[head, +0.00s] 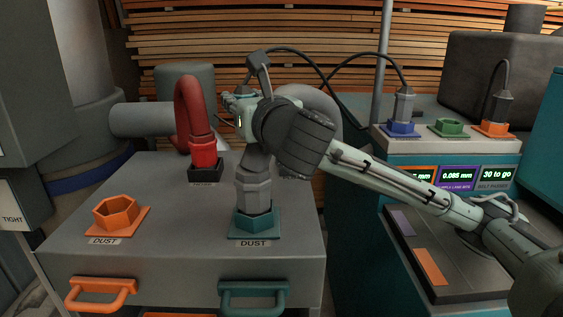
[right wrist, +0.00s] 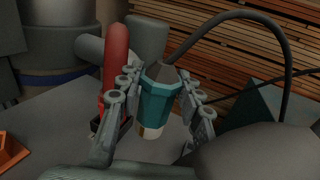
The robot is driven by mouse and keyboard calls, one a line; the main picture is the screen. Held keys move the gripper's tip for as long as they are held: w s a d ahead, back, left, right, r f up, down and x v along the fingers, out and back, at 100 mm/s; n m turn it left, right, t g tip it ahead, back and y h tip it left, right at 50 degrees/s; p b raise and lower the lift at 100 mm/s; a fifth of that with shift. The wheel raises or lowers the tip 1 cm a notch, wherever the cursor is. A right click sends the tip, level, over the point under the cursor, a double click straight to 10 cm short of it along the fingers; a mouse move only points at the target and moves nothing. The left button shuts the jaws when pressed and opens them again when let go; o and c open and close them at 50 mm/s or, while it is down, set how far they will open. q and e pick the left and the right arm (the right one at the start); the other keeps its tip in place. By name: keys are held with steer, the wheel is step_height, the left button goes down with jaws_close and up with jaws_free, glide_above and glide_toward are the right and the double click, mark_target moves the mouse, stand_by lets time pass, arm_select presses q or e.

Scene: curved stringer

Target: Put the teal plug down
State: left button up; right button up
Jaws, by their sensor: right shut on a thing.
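The teal plug (right wrist: 156,98) shows in the right wrist view between my right gripper's fingers (right wrist: 158,103). It has a grey top, a pale lower tip and a dark cable arching up to the right. My right gripper (head: 238,108) is shut on the plug and holds it above the grey cabinet top (head: 165,225). In the head view the gripper largely hides the plug. My left gripper is not in view.
An empty green socket (head: 449,128) sits between blue (head: 402,128) and orange (head: 494,128) sockets holding cabled plugs. A grey hose fitting (head: 254,192) stands in a teal dust socket (head: 257,228) below the gripper. A red pipe (head: 201,125) and empty orange socket (head: 116,217) stand left.

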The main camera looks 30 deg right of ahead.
steer(key=shift+w+d+f, duration=0.15)
steer(key=shift+w+d, duration=0.1)
steer(key=d+f+b, duration=0.1)
steer(key=d+f, duration=0.2)
steer(key=d+f+b, duration=0.2)
steer(key=d+f, duration=0.1)
steer(key=d, duration=0.1)
steer(key=w+d+f+b, duration=0.1)
steer(key=d+f, duration=0.3)
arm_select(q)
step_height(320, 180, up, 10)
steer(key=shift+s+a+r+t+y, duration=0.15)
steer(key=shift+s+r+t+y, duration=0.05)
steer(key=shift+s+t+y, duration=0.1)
arm_select(e)
steer(key=shift+f, duration=0.2)
arm_select(q)
steer(key=shift+b, duration=0.3)
arm_select(e)
steer(key=shift+f, duration=0.1)
steer(key=o, duration=1.2)
steer(key=shift+f, duration=0.1)
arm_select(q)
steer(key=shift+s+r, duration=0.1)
